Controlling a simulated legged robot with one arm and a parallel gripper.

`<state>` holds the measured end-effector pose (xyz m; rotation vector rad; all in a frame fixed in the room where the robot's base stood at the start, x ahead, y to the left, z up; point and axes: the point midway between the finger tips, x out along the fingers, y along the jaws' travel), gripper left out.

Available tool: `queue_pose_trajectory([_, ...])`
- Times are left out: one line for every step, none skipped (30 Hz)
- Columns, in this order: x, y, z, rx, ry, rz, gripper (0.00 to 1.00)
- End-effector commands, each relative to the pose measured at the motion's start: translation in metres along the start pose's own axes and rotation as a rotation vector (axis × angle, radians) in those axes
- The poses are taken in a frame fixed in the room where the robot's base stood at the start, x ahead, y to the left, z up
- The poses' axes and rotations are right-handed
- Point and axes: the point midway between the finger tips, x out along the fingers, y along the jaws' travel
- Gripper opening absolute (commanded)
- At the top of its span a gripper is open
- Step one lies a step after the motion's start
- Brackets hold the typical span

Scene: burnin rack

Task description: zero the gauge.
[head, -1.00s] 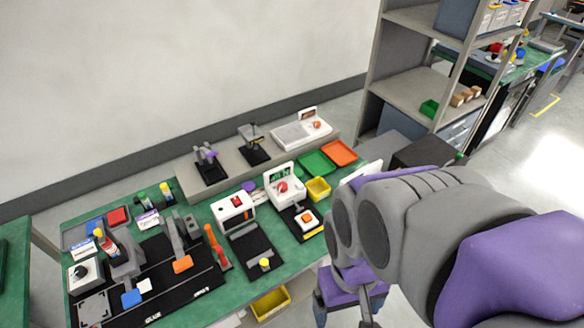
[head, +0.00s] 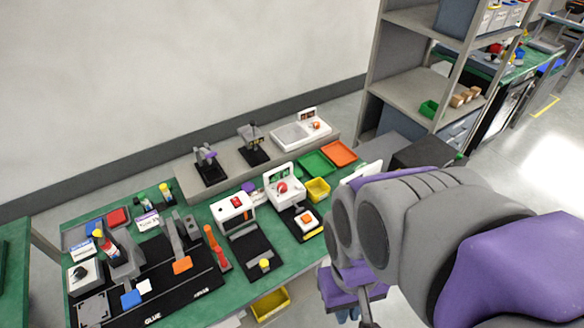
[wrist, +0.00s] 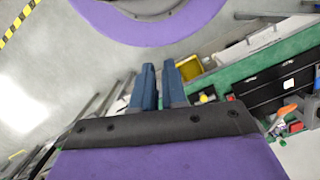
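No thing in view is clearly marked as the gauge, so I cannot tell which it is. In the head view my arm covers the right foreground.
Another yellow bin (head: 270,304) sits below the front edge. A grey shelf (head: 415,90) stands behind right.

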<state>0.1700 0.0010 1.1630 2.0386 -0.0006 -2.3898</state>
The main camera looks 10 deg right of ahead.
Motion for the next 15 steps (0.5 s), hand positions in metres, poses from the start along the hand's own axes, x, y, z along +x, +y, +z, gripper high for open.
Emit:
queue_pose_trajectory([0.0000,0.0000,0.0000,0.000,0.000,0.000,0.07])
queue_pose_trajectory([0.0000,0.0000,0.0000,0.000,0.000,0.000,0.04])
queue_pose_trajectory([0.0000,0.0000,0.0000,0.000,0.000,0.000,0.00])
queue_pose_trajectory([0.0000,0.0000,0.0000,0.000,0.000,0.000,0.00])
queue_pose_trajectory([0.0000,0.0000,0.0000,0.000,0.000,0.000,0.00])
queue_pose_trajectory([0.0000,0.0000,0.0000,0.000,0.000,0.000,0.00])
queue_pose_trajectory([0.0000,0.0000,0.0000,0.000,0.000,0.000,0.00])
queue_pose_trajectory([0.0000,0.0000,0.0000,0.000,0.000,0.000,0.00])
queue_pose_trajectory([0.0000,0.0000,0.0000,0.000,0.000,0.000,0.00])
queue_pose_trajectory([0.0000,0.0000,0.0000,0.000,0.000,0.000,0.00])
queue_pose_trajectory([0.0000,0.0000,0.0000,0.000,0.000,0.000,0.00])
queue_pose_trajectory([-0.0001,0.0000,-0.0001,0.000,0.000,0.000,0.00])
queue_pose_trajectory([0.0000,0.0000,0.0000,0.000,0.000,0.000,0.00])
queue_pose_trajectory([0.0000,0.0000,0.0000,0.000,0.000,0.000,0.00])
queue_pose_trajectory([0.0000,0.0000,0.0000,0.000,0.000,0.000,0.00])
